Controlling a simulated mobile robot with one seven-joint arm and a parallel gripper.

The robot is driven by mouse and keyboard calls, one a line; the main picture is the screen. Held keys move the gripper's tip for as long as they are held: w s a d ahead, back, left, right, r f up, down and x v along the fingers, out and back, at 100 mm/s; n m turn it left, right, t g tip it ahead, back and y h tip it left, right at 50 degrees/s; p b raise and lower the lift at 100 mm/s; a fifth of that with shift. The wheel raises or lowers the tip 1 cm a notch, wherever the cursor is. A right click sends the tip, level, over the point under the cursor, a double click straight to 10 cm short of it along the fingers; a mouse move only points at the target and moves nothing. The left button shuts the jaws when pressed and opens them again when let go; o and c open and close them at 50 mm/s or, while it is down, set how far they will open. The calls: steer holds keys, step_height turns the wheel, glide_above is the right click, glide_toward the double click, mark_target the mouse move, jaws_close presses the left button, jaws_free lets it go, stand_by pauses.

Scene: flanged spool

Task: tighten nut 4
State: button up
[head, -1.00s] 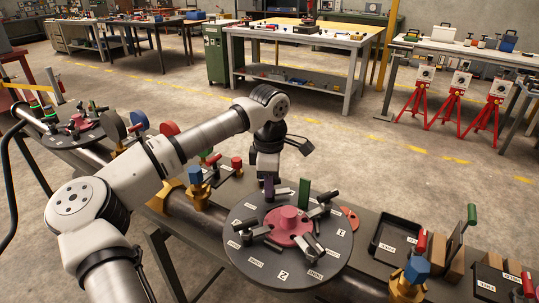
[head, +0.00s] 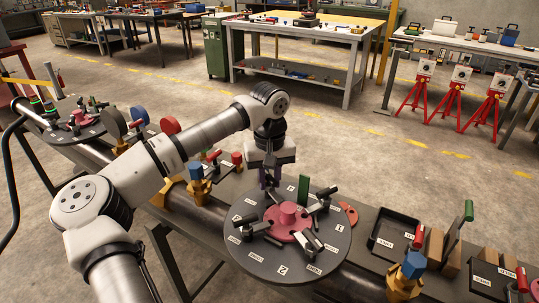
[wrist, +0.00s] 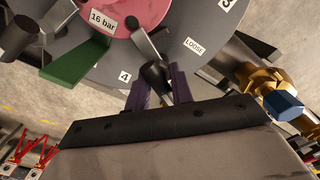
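The dark round flange disc (head: 262,262) with a pink hub (head: 288,222) stands on the bench; its hub carries a "16 bar" label in the wrist view (wrist: 102,21). Dark bar-shaped clamps with knobs sit around the hub. My gripper (head: 269,181) points down at the disc's far edge, its purple fingers apart. In the wrist view my gripper (wrist: 161,88) has its fingers on either side of a dark cylindrical piece (wrist: 154,74), beside the "4" label (wrist: 124,76). Contact is not clear. A "LOOSE" label (wrist: 194,46) lies to the right. The far-side clamp is partly hidden by my gripper in the head view.
A blue-topped brass fitting (head: 198,180) is to the left, another (head: 413,268) to the right. Black trays (head: 395,232) lie at the right.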

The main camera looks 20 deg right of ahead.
mark_target(270, 175)
steer(key=shift+f+n+b, duration=0.1)
steer(key=shift+n+b, duration=0.25)
steer(key=shift+n, duration=0.55)
steer(key=shift+r+n, duration=0.25)
steer(key=shift+n, duration=0.25)
step_height(270, 175, up, 7)
steer(key=p, duration=0.4)
steer(key=shift+f+p, duration=0.15)
steer(key=shift+p, duration=0.15)
